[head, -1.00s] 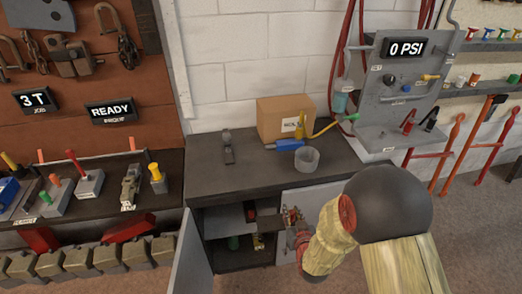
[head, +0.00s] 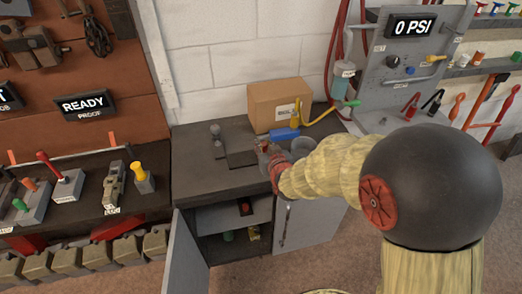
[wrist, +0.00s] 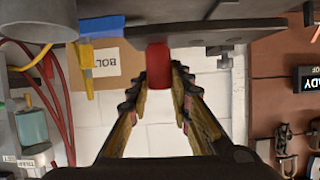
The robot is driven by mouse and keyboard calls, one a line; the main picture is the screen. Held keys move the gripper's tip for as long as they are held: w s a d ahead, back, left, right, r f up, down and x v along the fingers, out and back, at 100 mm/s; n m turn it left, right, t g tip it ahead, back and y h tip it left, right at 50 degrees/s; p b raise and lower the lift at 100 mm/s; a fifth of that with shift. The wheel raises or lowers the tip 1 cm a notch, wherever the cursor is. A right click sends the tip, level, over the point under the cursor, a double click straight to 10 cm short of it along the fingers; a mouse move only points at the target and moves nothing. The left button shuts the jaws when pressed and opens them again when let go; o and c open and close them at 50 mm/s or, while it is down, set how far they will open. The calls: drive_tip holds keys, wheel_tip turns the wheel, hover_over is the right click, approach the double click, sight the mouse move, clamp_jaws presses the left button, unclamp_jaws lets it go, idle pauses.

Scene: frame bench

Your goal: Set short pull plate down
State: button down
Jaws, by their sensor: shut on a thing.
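The short pull plate (head: 241,158) is a flat dark plate over the bench top, just left of my gripper (head: 267,160) in the head view. In the wrist view, the dark plate (wrist: 215,32) spans the upper part, with a red block (wrist: 157,62) at its edge. My gripper (wrist: 158,75) is shut on that red block, its fingers on both sides. The plate looks level and very near the bench top; I cannot tell whether it touches.
The dark bench top (head: 200,182) has bare room at its front left. A grey tool (head: 217,141) stands left of the plate. The cabinet door (head: 186,258) below hangs open.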

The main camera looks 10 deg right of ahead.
drive_tip(key=w+f, duration=0.2)
drive_tip(key=w+f+b, duration=0.1)
drive_tip(key=w+f, duration=0.1)
drive_tip(key=w, duration=0.1)
drive_tip(key=w+d+f+b, duration=0.1)
drive_tip(key=w+f, duration=0.1)
drive_tip(key=shift+w+f, duration=0.15)
drive_tip(key=shift+f, duration=0.05)
drive_tip(key=shift+w+f, duration=0.15)
drive_tip(key=shift+f, duration=0.15)
drive_tip(key=shift+f+b, duration=0.9)
drive_tip(key=shift+f, duration=0.55)
drive_tip(key=shift+f, duration=0.2)
drive_tip(key=c, duration=1.7)
unclamp_jaws()
drive_tip(key=shift+o, duration=0.4)
